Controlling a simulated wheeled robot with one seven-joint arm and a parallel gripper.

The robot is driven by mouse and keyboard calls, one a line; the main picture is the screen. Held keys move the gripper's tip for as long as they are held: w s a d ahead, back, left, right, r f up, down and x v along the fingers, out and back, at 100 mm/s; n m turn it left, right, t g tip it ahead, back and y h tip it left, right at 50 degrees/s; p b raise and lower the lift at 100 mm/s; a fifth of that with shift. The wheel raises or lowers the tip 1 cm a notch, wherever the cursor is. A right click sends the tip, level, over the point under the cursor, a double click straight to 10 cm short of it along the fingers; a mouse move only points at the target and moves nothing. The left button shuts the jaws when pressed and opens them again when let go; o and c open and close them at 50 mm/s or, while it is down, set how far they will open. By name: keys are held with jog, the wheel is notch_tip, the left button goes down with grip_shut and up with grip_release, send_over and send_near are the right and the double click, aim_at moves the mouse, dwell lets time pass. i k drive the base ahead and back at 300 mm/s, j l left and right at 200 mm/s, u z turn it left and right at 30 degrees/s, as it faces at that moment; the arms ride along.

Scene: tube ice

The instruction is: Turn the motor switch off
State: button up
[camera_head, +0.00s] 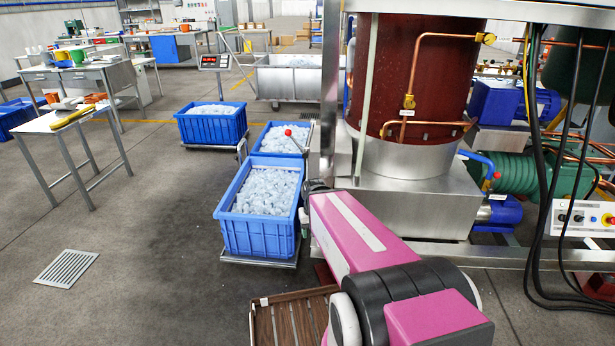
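A pale control panel (577,231) is at the right edge, low on the machine's frame. It carries a row of small knobs and a red button (608,219) on a yellow base. The panel's labels are too small to read, so I cannot tell which control is the motor switch or how it is set. My pink and black arm reaches up from the bottom centre, left of the panel and well apart from it. My gripper cannot be made out beyond the arm's far end.
The machine has a dark red drum (450,70) on a steel base (425,205). Black cables (541,190) hang just left of the panel. Blue crates of ice (254,234) stand left of my arm. A white table (47,122) is far left.

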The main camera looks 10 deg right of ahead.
aim_at(578, 218)
jog(key=k+l, duration=0.4)
jog(key=k, duration=0.25)
jog(key=k+z, duration=0.1)
jog(key=z, duration=2)
jog(key=i+l+u, duration=0.15)
jog(key=i+l, duration=0.3)
jog(key=i+l+u, duration=0.15)
jog(key=i+l, duration=0.25)
jog(key=l, duration=0.15)
